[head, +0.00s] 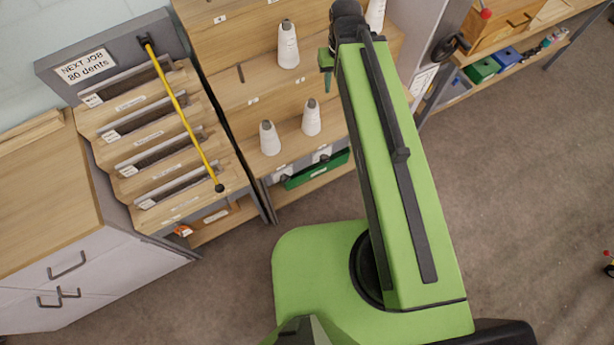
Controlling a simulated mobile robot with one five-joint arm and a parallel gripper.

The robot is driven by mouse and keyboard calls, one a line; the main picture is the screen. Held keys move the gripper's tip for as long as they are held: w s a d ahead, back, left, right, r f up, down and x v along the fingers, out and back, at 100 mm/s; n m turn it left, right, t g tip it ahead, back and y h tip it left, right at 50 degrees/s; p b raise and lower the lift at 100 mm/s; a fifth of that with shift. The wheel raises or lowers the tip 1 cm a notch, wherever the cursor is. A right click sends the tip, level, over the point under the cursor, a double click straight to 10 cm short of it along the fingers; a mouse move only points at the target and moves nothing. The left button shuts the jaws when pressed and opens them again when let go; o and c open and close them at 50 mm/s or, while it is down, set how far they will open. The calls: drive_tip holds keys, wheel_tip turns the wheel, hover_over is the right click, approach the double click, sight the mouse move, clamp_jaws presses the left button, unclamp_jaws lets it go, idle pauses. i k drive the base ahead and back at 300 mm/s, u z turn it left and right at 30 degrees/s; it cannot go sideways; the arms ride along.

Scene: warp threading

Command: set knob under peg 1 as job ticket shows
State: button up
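The job ticket (85,66) is a white card on the grey board at the upper left and reads "NEXT JOB 80 dents". A wooden peg rack (222,92) stands right of it, with white yarn cones (288,45) on it and one bare dark peg (240,73). Small number labels on the rack are too small to read, so I cannot tell which peg is 1. Small dark fittings on pale plates (323,154) sit under the lower cones; their settings are unreadable. My gripper (327,66) points down beside the rack, right of the upper cone. Its finger gap does not show.
A stepped rack of reeds (140,133) with a yellow rod (182,112) across it stands left. A green bin (316,170) lies under the cones. A wooden-topped cabinet (45,195) is at the far left, a workbench (550,55) at the upper right. The right floor is mostly clear.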

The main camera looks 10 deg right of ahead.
sight(285, 178)
drive_tip(key=z, duration=1.35)
drive_tip(key=k, duration=2.7)
drive_tip(key=u, duration=1.6)
drive_tip(key=i, duration=0.95)
